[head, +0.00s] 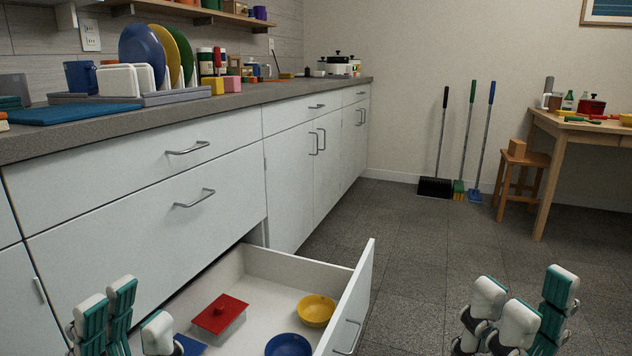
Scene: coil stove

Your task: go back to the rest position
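My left gripper (128,318) shows at the bottom left, in front of the cabinet and left of the open drawer. Its fingers stand apart and nothing shows between them. My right gripper (515,312) is at the bottom right, above the dark tiled floor. Its fingers are apart and hold nothing that I can see. Both grippers point upward in the picture, and neither appears to touch anything.
A low drawer (354,300) stands pulled out between my grippers. It holds a red lidded container (220,314), a yellow bowl (316,309) and a blue bowl (288,346). Brooms (463,150), a stool (522,165) and a wooden table (575,128) stand beyond. Floor (420,255) right of the drawer is clear.

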